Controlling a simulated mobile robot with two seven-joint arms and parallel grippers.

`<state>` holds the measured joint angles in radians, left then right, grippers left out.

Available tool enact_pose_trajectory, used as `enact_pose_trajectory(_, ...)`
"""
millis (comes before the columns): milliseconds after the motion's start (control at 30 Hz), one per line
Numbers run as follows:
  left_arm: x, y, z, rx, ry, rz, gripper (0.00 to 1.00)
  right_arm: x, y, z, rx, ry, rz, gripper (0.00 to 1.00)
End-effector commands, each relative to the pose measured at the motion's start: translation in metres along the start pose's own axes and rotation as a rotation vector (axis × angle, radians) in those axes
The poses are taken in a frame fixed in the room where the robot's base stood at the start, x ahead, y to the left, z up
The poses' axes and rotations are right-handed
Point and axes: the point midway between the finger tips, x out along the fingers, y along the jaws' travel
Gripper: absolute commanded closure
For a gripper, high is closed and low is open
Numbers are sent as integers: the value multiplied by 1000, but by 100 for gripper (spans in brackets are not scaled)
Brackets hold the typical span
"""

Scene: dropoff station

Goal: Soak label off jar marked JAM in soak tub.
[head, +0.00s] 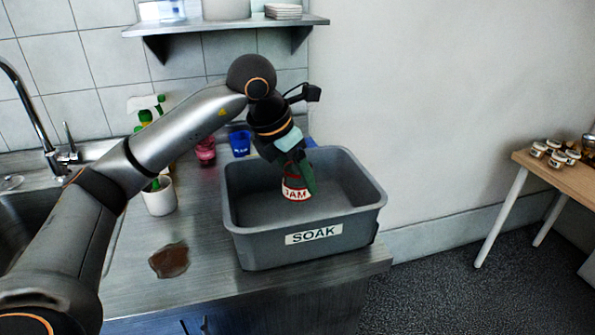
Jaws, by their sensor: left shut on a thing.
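My left gripper (297,170) reaches in from the left and points down into the grey tub (265,248) marked SOAK. It is shut on the jar (296,193), whose red and white label reads JAM. The jar is inside the tub's rim outline, towards its left half. The gripper's fingers hide much of the jar's upper part. I cannot tell whether the jar touches the tub floor, or how much water is in the tub. My right gripper is not in view.
The tub stands near the counter's right end. A brown spill (169,260) lies on the counter. A white cup (160,196), a red jar (206,152) and a blue cup (240,143) stand behind, left of the tub. Several small jars (557,159) stand on a wooden table (577,183) at right.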

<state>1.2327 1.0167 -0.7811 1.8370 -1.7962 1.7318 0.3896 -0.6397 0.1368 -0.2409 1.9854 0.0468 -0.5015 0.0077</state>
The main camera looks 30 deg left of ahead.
Motion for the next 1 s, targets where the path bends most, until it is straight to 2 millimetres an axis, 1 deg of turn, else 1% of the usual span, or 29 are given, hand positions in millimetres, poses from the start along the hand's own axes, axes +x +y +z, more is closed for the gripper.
enact_pose_trajectory(33, 9, 0, -4, 0, -1, 0, 86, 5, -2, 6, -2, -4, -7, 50)
enact_pose_trajectory(133, 18, 0, -8, 0, 0, 0, 86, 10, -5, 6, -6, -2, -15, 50)
enact_pose_trajectory(233, 27, 0, -12, 0, 0, 0, 86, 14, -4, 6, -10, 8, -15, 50)
enact_pose_trajectory(400, 42, 0, -18, 0, 0, 1, 86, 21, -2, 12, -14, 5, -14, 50)
enact_pose_trajectory(500, 50, 0, -21, 0, -1, 1, 86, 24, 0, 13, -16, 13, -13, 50)
enact_pose_trajectory(600, 55, 0, -23, 0, -1, 1, 86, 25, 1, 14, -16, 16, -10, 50)
enact_pose_trajectory(800, 61, 0, -26, 0, -1, 1, 86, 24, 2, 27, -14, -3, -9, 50)
enact_pose_trajectory(1000, 61, 0, -26, 0, 0, 1, 86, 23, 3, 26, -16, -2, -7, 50)
